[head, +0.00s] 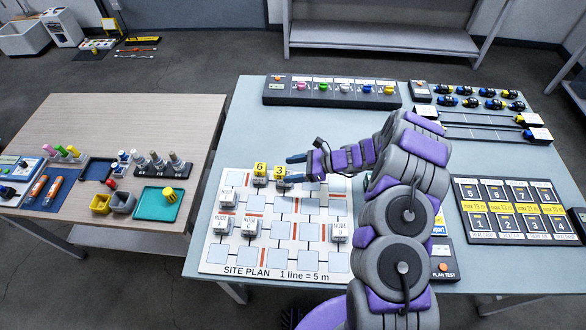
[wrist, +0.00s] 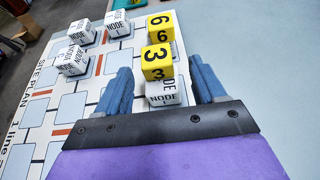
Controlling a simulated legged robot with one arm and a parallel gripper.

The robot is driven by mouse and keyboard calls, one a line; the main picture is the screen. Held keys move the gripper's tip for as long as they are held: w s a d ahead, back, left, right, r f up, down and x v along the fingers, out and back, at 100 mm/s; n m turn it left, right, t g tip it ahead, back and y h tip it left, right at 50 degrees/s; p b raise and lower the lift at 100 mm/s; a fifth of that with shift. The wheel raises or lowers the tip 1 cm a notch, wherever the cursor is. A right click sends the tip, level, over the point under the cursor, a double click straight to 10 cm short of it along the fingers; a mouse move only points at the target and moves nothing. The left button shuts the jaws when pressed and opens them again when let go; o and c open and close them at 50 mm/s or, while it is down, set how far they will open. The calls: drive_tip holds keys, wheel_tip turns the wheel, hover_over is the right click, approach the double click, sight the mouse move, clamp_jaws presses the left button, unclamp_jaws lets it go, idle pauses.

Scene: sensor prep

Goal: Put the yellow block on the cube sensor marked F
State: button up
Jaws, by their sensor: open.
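Two yellow blocks stand on white node cubes at the top of the site plan. The block marked 6 (head: 260,168) also shows in the wrist view (wrist: 160,27). The block marked 3 (head: 280,171) also shows in the wrist view (wrist: 157,62), on a white node cube (wrist: 165,93). My gripper (wrist: 160,66) is open, its blue fingers on either side of the 3 block and its cube. I cannot tell whether they touch. Other white node cubes (head: 228,197) (head: 222,225) (head: 250,227) (head: 340,233) stand on the plan; I cannot read an F on any.
The white site plan board (head: 235,260) lies on the blue-grey table (head: 330,90). A dark panel with colored knobs (head: 300,98) is behind, and a dark card panel (head: 513,228) is right. A wooden table (head: 120,125) with small items stands left. My arm hides part of the plan.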

drive_tip(key=shift+a, duration=0.45)
drive_tip(key=shift+r, duration=0.25)
drive_tip(key=w+p+v, duration=0.1)
drive_tip(key=p+v, duration=0.1)
drive_tip(key=v, duration=1)
drive_tip(key=s+a+r+n+g+h, duration=0.2)
drive_tip(key=s+a+r+n, duration=0.25)
drive_tip(key=s+r, duration=0.4)
drive_tip(key=s+a+r+n+g+h, duration=0.35)
drive_tip(key=s+r+n, duration=0.25)
drive_tip(key=s+r, duration=0.3)
drive_tip(key=s+d+r+n+t+h, duration=0.1)
drive_tip(key=s+d+r+n+h, duration=0.1)
drive_tip(key=s+d, duration=0.2)
drive_tip(key=s+d+r+n+t+h, duration=0.1)
drive_tip(key=s+d+r+n+h, duration=0.1)
drive_tip(key=s, duration=0.9)
drive_tip(key=s+d+r+n+t+h, duration=0.1)
drive_tip(key=s+d+r+n+h, duration=0.1)
drive_tip(key=s+d+n+h, duration=0.2)
drive_tip(key=s+d, duration=0.3)
drive_tip(key=shift+s+r, duration=0.3)
